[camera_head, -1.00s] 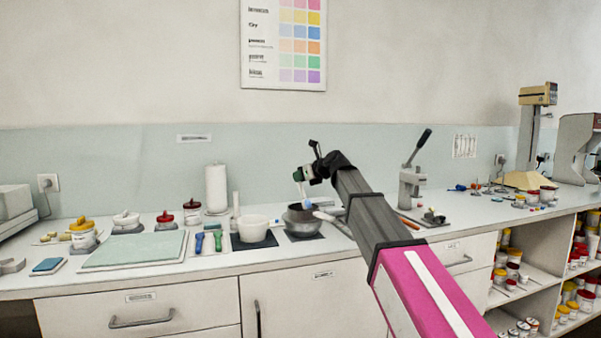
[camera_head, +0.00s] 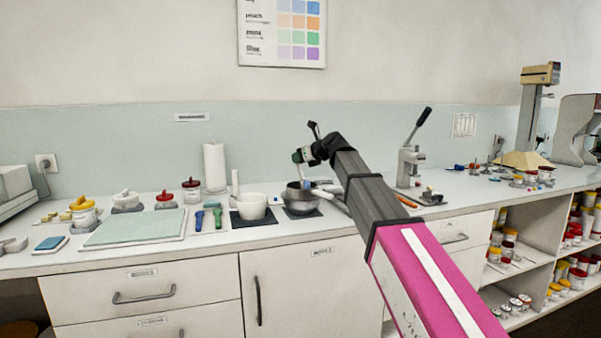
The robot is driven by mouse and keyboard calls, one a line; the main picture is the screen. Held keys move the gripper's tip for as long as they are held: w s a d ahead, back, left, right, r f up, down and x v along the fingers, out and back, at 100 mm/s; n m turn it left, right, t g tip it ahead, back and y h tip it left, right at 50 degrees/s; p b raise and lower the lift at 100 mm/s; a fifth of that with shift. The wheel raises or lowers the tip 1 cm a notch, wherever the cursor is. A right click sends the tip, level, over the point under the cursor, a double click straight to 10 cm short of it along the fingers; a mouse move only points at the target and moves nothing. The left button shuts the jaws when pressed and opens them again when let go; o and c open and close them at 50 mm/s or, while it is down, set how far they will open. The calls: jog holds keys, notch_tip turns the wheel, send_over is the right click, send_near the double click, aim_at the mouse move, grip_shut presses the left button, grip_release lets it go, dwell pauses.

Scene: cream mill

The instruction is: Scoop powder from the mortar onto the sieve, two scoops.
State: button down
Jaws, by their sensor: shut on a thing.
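The white mortar (camera_head: 251,207) stands on a dark mat on the counter, with a white pestle (camera_head: 235,185) upright at its left. A grey metal bowl (camera_head: 301,203) stands just right of it on another dark mat. I take it to hold or be the sieve, but its top is partly hidden by my gripper and too small to read. My gripper (camera_head: 305,177) is over this bowl, pointing down, shut on a small tool (camera_head: 309,186) with a pale and blue part, probably the scoop. I cannot see powder, or whether the tool touches the bowl.
A paper roll (camera_head: 214,168) and lidded jars (camera_head: 191,191) stand behind. A lever press (camera_head: 410,165) stands right of my arm.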

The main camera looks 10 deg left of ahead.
aim_at(300, 165)
jog(key=shift+f, duration=0.6)
dwell(0.5)
dwell(0.7)
jog(key=shift+r, duration=3.5)
